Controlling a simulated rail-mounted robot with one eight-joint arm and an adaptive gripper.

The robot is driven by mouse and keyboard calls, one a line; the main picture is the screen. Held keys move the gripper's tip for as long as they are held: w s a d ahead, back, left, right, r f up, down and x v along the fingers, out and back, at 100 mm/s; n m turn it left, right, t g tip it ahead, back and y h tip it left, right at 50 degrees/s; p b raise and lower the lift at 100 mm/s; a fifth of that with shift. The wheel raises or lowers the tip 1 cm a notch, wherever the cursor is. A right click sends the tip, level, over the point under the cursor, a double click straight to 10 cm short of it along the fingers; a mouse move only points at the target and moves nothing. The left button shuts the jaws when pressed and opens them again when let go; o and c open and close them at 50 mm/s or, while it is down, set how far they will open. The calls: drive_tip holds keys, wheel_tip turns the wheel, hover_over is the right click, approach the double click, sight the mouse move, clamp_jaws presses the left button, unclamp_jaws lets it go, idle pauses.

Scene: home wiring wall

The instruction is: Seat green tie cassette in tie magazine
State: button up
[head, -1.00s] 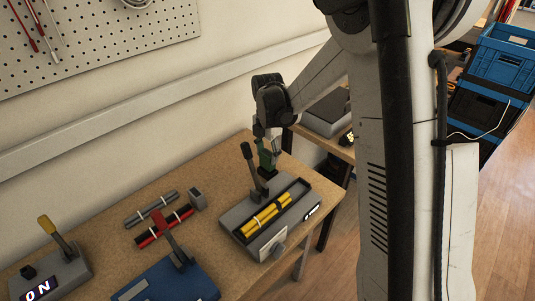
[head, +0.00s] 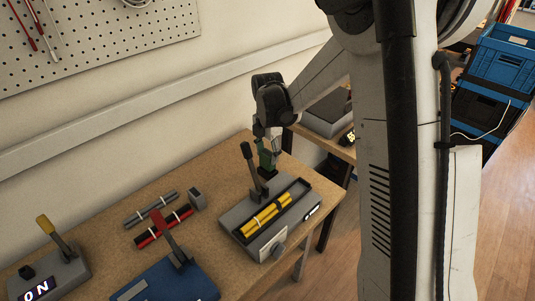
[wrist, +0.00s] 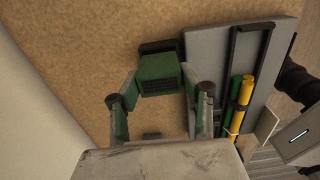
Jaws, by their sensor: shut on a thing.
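My gripper (head: 268,138) points down above the far end of the grey bundling station (head: 240,215). It is shut on the green tie cassette (head: 266,160), which hangs just behind the station's dark lever. In the wrist view the green cassette (wrist: 158,72) sits between the fingers, with a dark part at its far end. The grey station also shows in the wrist view (wrist: 210,50), to the right of the cassette. I cannot clearly make out the tie magazine or whether the cassette touches it.
A black trough on the station holds yellow rods (head: 265,214) with white ties. The dark lever (head: 252,165) stands close to my gripper. Red and grey bundles (head: 163,228), a blue station (head: 165,283) and a yellow-knobbed lever box (head: 60,268) stand to the left.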

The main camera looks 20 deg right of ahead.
sight(267, 161)
drive_tip(key=shift+f+b, duration=1.6)
drive_tip(key=shift+f, duration=0.2)
idle(0.4)
drive_tip(key=o, duration=1.2)
drive_tip(key=shift+o, duration=0.2)
drive_tip(key=shift+r, duration=0.2)
wheel_tip(267, 161, up, 12)
drive_tip(key=shift+f, duration=0.1)
